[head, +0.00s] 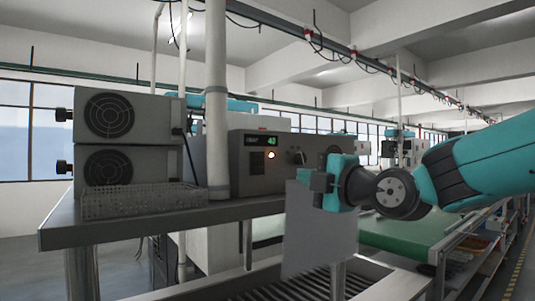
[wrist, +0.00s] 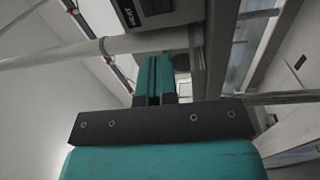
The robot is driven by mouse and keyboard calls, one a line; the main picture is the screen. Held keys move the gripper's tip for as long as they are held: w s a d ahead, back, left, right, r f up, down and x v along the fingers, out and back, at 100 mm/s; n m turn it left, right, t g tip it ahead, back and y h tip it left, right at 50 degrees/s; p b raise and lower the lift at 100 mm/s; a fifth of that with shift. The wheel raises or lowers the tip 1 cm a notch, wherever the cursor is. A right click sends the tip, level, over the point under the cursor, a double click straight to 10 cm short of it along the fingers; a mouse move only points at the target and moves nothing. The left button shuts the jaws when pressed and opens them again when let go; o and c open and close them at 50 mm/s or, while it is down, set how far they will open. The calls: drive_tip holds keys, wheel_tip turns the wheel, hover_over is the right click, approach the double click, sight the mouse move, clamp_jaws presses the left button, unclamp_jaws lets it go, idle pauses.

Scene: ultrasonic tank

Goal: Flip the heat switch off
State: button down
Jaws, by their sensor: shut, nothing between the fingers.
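The grey control box (head: 265,165) stands on the bench and has a green-lit display reading 40 (head: 271,141). Below the display is a glowing orange-white lamp (head: 271,155), with a dark knob or switch (head: 297,157) to its right. I cannot make out which control is the heat switch or its position. My gripper (head: 320,182) is in front of the box's right end, to the right of the display. In the wrist view, the teal fingers of my gripper (wrist: 153,80) are together and empty, pointing toward the box (wrist: 155,12), which shows at the top edge.
Two stacked grey fan units (head: 107,140) stand at the left behind a wire basket (head: 145,202). A white vertical pipe (head: 216,100) rises beside the box. A grey panel (head: 320,235) shows below my gripper. A green-topped conveyor (head: 400,235) lies behind right.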

drive_tip(key=shift+w+d+r+n, duration=0.15)
drive_tip(key=shift+w+r+n, duration=0.15)
drive_tip(key=shift+r, duration=0.15)
drive_tip(key=p, duration=1)
approach(261, 160)
drive_tip(key=x, duration=0.6)
drive_tip(key=shift+w+a+r, duration=0.2)
drive_tip(key=shift+w+a, duration=0.25)
drive_tip(key=shift+w, duration=0.15)
drive_tip(key=shift+f, duration=0.1)
drive_tip(key=shift+f+b, duration=0.1)
drive_tip(key=shift+b, duration=0.2)
